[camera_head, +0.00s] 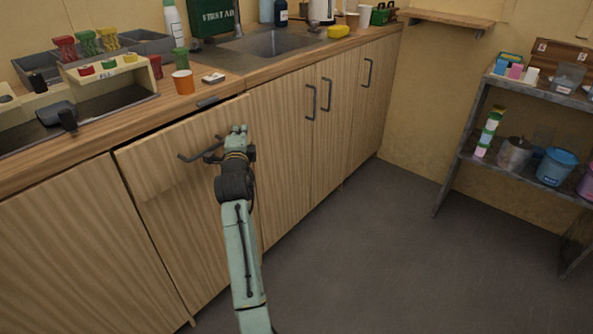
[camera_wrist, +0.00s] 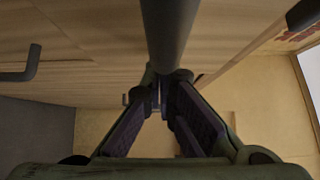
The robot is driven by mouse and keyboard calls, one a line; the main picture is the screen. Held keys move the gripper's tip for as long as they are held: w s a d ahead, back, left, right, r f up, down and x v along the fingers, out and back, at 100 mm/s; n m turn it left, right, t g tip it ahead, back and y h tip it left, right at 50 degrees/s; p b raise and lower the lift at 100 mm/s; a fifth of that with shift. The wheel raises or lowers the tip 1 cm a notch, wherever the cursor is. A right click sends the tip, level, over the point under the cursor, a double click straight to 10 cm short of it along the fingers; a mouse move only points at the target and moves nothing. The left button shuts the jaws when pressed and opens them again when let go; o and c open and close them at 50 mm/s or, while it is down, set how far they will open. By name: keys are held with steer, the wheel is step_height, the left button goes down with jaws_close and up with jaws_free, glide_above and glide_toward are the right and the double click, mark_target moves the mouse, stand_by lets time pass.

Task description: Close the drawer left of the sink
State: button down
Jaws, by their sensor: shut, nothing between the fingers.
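The wooden drawer front (camera_head: 170,165) is in the counter left of the sink (camera_head: 270,43). A dark gap shows along its top edge, and the front stands a little out from the counter. Its dark bar handle (camera_head: 190,158) runs across the front. My gripper (camera_head: 239,130) is at the right part of the drawer front, by the right end of the handle. In the wrist view my gripper's fingers (camera_wrist: 160,98) are together with nothing between them. A dark bar (camera_wrist: 165,35), likely the handle, runs close in front of them. Whether they touch it I cannot tell.
Cupboard doors with upright handles (camera_head: 311,102) are to the right. The countertop holds trays, an orange cup (camera_head: 183,82) and bottles. A metal shelf (camera_head: 480,140) with buckets stands at the right. The grey floor (camera_head: 350,250) between is clear.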

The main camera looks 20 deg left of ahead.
steer(key=shift+w+a+b, duration=0.25)
steer(key=shift+a+b, duration=0.05)
steer(key=shift+a, duration=0.3)
steer(key=shift+w+a+b, duration=0.2)
steer(key=shift+a+b, duration=0.05)
steer(key=shift+a, duration=0.35)
steer(key=shift+r, duration=0.1)
